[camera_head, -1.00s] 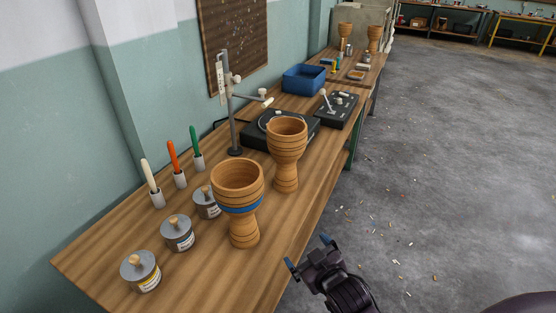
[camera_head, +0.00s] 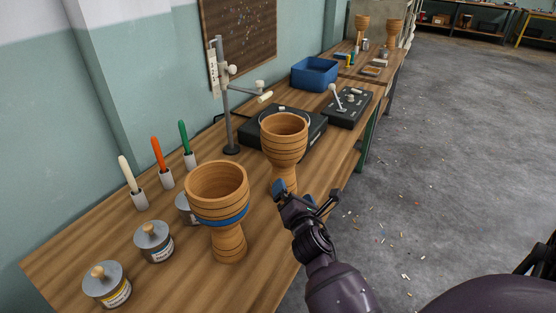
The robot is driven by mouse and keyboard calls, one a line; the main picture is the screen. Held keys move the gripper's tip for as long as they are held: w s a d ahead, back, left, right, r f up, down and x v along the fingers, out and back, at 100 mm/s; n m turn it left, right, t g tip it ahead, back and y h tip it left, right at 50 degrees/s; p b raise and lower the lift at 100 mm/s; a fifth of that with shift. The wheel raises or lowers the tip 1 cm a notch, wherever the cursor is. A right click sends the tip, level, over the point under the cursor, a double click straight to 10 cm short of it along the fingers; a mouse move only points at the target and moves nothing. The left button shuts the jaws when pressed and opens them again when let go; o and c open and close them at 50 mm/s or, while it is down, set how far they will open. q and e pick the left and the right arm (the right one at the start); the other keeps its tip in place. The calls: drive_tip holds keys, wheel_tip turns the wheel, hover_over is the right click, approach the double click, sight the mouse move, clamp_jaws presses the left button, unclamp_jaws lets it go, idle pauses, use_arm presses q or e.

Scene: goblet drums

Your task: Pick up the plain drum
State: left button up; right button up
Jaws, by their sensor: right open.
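The plain drum (camera_head: 284,142) is a wooden goblet drum with thin dark rings and no coloured band. It stands upright on the long wooden table. A second goblet drum (camera_head: 217,188) with a blue band stands nearer, to its left. My right gripper (camera_head: 304,192) is open and empty, at the front right of the plain drum's foot. A blue fingertip covers part of that foot; I cannot tell whether it touches. My left gripper is out of view.
Grey tins (camera_head: 154,242) and colour-handled tools (camera_head: 161,162) stand on the table's left. Behind the plain drum are a black turntable device (camera_head: 309,131), a metal stand (camera_head: 227,110) and a blue bin (camera_head: 315,73). Floor (camera_head: 450,180) to the right is open.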

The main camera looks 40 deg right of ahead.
sight(286, 171)
drive_tip(key=w+n, duration=0.1)
drive_tip(key=n, duration=0.2)
drive_tip(key=w+d+n, duration=0.1)
drive_tip(key=w+n, duration=0.1)
drive_tip(key=w+d+n, duration=0.1)
drive_tip(key=w+n, duration=0.1)
drive_tip(key=n, duration=0.1)
drive_tip(key=shift+d+n+b, duration=0.2)
drive_tip(key=shift+n+b, duration=0.1)
drive_tip(key=shift+w+d, duration=0.2)
drive_tip(key=shift+w, duration=0.2)
drive_tip(key=b+x, duration=0.1)
drive_tip(key=x, duration=0.3)
drive_tip(key=shift+s+d+f, duration=0.1)
drive_tip(key=shift+w+d, duration=0.25)
drive_tip(key=shift+w, duration=0.25)
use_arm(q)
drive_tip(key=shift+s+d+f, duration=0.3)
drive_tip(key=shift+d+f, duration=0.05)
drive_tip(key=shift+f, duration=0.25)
use_arm(e)
drive_tip(key=shift+r, duration=0.2)
drive_tip(key=shift+c, duration=0.2)
